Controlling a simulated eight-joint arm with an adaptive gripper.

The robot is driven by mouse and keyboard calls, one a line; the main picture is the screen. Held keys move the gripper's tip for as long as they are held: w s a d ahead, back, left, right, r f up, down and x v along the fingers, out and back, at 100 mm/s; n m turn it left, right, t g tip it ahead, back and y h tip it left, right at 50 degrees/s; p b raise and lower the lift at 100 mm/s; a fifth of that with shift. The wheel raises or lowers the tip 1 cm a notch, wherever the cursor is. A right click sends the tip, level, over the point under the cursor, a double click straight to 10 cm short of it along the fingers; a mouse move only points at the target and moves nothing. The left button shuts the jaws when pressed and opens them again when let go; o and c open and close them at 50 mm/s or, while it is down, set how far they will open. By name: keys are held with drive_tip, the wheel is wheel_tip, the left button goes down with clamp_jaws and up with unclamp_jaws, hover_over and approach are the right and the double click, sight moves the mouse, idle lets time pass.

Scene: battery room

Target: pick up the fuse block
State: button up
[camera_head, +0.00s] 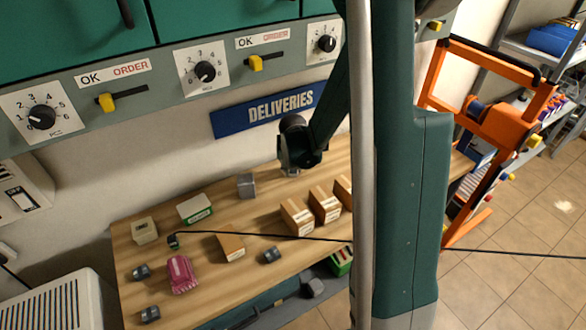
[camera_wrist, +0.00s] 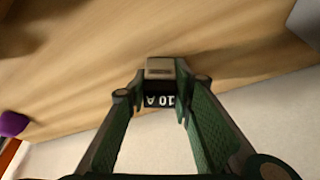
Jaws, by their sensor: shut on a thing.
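The fuse block (camera_wrist: 160,68) is a small block with a brown-grey top and a dark face with white "10 A" lettering. In the wrist view it sits between the fingertips of my gripper (camera_wrist: 160,90), with a green-lined finger pressed to each side. My gripper is shut on it. In the head view my gripper (camera_head: 297,150) is over the back of the wooden table (camera_head: 225,287), near the wall, and it mostly hides the block. I cannot tell whether the block touches the table.
Brown cartons (camera_head: 297,217) stand right of centre on the table. A grey block (camera_head: 246,186), a green-white box (camera_head: 195,209), a beige box (camera_head: 144,231) and a pink item (camera_head: 181,275) stand further left. A dark cable (camera_head: 270,237) crosses the table. An orange frame (camera_head: 495,125) stands at right.

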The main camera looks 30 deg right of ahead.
drive_tip(key=shift+r+p, duration=0.6)
drive_tip(key=shift+r, duration=4.35)
drive_tip(key=shift+d, duration=0.1)
